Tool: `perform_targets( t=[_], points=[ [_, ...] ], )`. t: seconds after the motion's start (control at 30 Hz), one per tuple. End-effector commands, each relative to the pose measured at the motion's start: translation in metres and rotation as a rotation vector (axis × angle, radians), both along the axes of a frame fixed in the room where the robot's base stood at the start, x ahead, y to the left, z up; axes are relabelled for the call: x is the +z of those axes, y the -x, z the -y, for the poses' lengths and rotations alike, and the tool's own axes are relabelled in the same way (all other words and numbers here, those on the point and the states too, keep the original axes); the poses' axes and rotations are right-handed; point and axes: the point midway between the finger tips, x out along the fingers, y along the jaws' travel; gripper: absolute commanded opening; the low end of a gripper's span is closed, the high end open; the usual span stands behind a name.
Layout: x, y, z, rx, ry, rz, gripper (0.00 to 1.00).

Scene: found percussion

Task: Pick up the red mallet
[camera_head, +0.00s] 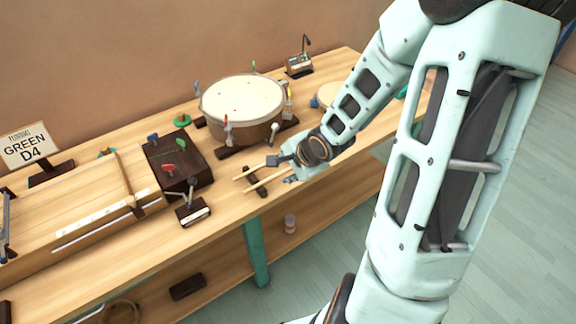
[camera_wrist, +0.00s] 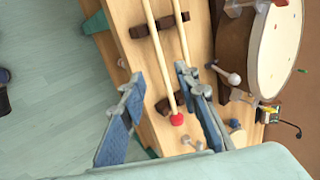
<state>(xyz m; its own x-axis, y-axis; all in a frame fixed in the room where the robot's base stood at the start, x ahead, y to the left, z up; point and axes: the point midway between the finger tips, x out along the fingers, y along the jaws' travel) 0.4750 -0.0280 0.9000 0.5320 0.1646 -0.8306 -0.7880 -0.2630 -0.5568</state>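The red mallet has a pale wooden stick and a red head (camera_wrist: 177,119). In the wrist view its stick runs up the picture across dark rests, beside a second pale stick (camera_wrist: 184,45). In the head view my gripper (camera_head: 281,170) is over the right ends of the two sticks; the red head is hidden there. The near stick (camera_head: 254,186) shows to its left.
A large drum (camera_head: 243,103) stands behind my gripper. A pale ball-ended beater (camera_wrist: 232,78) is beside the right finger. A dark box (camera_head: 178,160) and a small labelled stand (camera_head: 194,212) are to the left. The bench's front edge and the floor are close by.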

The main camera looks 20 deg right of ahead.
Motion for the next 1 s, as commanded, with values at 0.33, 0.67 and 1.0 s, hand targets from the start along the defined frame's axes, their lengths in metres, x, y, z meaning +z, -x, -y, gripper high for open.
perform_targets(
  t=[0.33,0.67,1.0],
  points=[
    [-0.036,-0.015,-0.010,0.002,-0.011,-0.005,0.29],
    [-0.053,-0.028,-0.013,0.001,-0.009,-0.004,0.29],
    [-0.087,-0.052,-0.019,0.001,-0.009,-0.005,0.29]
  ],
)
